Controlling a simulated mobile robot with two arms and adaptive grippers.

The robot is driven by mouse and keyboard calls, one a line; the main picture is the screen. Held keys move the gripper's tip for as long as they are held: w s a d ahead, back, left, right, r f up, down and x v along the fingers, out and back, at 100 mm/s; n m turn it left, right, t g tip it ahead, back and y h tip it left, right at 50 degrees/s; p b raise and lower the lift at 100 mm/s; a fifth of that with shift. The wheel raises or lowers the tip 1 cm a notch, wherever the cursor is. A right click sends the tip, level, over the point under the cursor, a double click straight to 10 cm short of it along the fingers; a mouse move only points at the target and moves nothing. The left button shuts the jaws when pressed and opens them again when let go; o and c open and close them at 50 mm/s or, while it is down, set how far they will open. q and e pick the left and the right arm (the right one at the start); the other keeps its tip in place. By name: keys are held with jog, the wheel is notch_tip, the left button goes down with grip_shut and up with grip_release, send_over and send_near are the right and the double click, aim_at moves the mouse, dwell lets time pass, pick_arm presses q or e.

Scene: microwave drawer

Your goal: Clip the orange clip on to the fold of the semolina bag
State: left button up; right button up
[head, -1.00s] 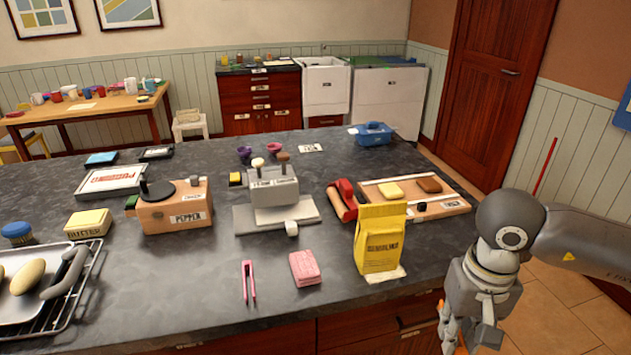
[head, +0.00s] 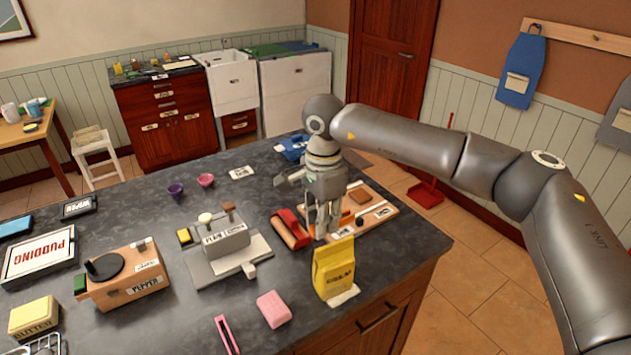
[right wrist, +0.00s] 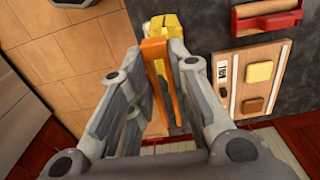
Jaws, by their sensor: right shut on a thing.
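The yellow semolina bag (head: 334,272) stands upright on the dark counter near its right front edge, its top folded. My right gripper (head: 322,232) points down just behind the bag in the head view. In the right wrist view my right gripper (right wrist: 160,85) is shut on the orange clip (right wrist: 155,52), whose far end lies in front of the yellow bag (right wrist: 170,28). I cannot tell whether clip and fold touch. My left gripper is not in view.
A wooden board (head: 372,222) with blocks and a red roller (head: 290,230) lie close behind the bag. A pink block (head: 273,308) and pink tongs (head: 227,335) lie to its left. A grey stand (head: 228,250) is farther left.

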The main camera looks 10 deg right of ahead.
jog(key=shift+w+a+r+m, duration=0.2)
jog(key=shift+w+r+m, duration=0.1)
jog(key=shift+w+r, duration=0.1)
jog(key=shift+s+r, duration=0.15)
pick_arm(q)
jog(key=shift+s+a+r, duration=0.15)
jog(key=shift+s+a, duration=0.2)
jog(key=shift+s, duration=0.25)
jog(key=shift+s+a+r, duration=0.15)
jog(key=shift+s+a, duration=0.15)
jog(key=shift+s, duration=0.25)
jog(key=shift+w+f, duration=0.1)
